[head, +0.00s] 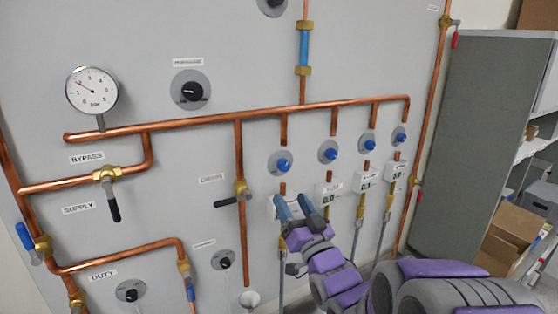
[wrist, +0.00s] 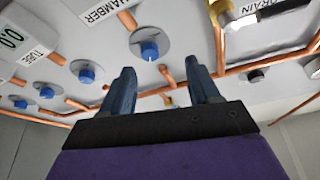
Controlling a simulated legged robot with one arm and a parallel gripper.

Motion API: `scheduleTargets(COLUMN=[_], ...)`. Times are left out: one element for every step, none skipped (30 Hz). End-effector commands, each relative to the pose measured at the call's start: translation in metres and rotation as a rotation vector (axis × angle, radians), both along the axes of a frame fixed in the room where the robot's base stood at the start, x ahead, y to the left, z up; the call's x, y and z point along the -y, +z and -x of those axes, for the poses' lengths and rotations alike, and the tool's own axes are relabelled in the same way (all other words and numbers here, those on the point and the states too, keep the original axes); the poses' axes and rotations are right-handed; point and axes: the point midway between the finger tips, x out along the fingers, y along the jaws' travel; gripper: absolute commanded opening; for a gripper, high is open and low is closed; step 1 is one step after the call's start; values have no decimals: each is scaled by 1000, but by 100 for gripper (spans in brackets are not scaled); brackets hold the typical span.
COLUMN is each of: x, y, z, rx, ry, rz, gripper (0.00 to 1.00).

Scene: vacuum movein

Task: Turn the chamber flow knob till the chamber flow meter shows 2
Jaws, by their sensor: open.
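The chamber flow knob is a blue knob on a round grey plate; in the wrist view the knob (wrist: 149,51) sits beside the CHAMBER label (wrist: 108,10). In the head view it is the leftmost blue knob (head: 283,165) of the row. My gripper (head: 293,203) is open and empty, just below that knob in the head view. In the wrist view my gripper's fingers (wrist: 163,72) point at the panel, with the knob above and slightly left of the gap, not touched. The chamber flow meter (head: 272,209) is mostly hidden behind my gripper; its reading cannot be seen.
Other blue knobs, such as the tube knob (wrist: 86,74), stand close by. The tube meter (wrist: 12,38) shows 0.0. The drain valve (head: 240,188) with its black handle sticks out left of the chamber knob. Copper pipes (head: 190,120) cross the panel.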

Motion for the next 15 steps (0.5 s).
scheduleTargets(x=[5,7,10,12,14,16,17,17,15,12,10,3,-2,-8,-14], y=[5,6,8,9,10,11,12,12,12,13,13,14,15,15,18], z=[-3,-5,-6,-7,-8,-10,-11,-12,-14,-15,-15,-20,-25,-29,-34], rx=[-5,-4,-3,-2,-1,-1,-3,-4,-3,-2,0,5,5,5,7], ry=[-4,-4,-5,-5,-5,-5,-5,-5,-3,-2,-1,1,2,1,2], rz=[-2,-3,-6,-8,-10,-12,-13,-12,-11,-9,-9,-8,-7,-5,-4], gripper=[61,61,61,61,61,61,61,61,61,61,61,61,61,61,61])
